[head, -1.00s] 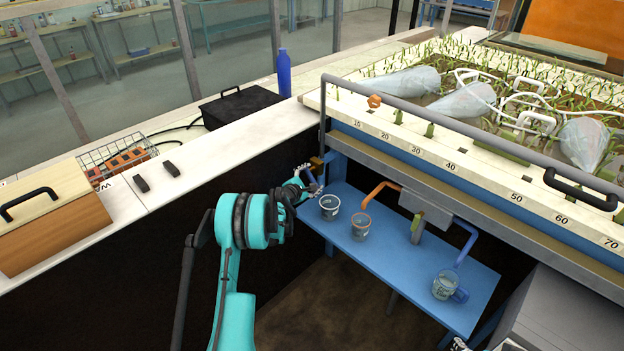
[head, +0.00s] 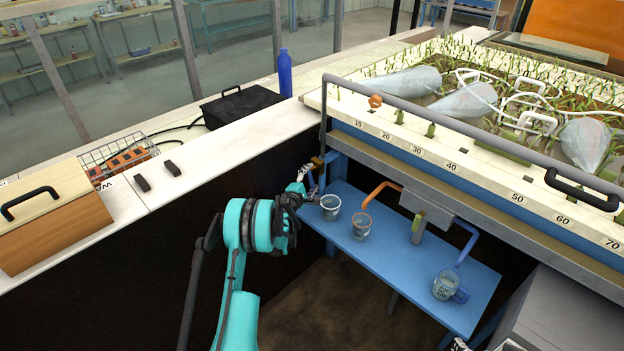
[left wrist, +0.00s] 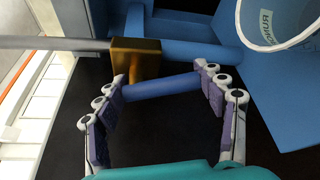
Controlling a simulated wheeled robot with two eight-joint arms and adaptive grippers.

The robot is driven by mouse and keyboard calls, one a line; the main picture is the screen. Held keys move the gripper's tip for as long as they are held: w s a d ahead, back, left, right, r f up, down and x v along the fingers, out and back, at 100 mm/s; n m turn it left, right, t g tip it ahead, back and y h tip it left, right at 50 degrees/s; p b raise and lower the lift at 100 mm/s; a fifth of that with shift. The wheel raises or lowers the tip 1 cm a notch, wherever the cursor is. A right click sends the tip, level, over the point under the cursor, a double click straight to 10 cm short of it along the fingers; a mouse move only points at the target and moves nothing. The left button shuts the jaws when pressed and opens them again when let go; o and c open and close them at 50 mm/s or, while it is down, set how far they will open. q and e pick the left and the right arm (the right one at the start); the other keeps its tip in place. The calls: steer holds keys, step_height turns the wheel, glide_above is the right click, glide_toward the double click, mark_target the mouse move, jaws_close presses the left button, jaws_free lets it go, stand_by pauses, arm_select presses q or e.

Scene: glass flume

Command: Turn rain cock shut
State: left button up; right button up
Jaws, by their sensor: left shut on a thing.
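The rain cock is a brass block (left wrist: 136,60) with a blue bar handle (left wrist: 160,88), on a grey pipe in the left wrist view. In the head view the brass part (head: 317,160) shows small at the left end of the flume. My left gripper (left wrist: 161,88) is shut on the blue handle, one finger at each end of the bar. In the head view my left gripper (head: 308,178) is small, and its grip is hard to make out. Fingertips that seem to be my right gripper (head: 474,341) show at the bottom edge.
A blue shelf (head: 390,262) below the flume holds a white bucket marked RUNOFF (head: 330,206), another cup (head: 361,226) and a jug (head: 444,285). The bucket (left wrist: 275,30) is close to the right of my left fingers. A dark wall of the bench is on the left.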

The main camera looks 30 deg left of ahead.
arm_select(q)
steer(key=shift+w+a+f+m+t, duration=0.15)
steer(key=shift+m+t, duration=0.25)
steer(key=shift+m, duration=0.5)
steer(key=shift+a+f+m+t, duration=0.1)
steer(key=shift+a+m+t, duration=0.25)
steer(key=shift+m, duration=0.55)
steer(key=o, duration=1.7)
steer(key=s, duration=0.7)
steer(key=shift+s+d, duration=0.2)
steer(key=shift+d, duration=0.15)
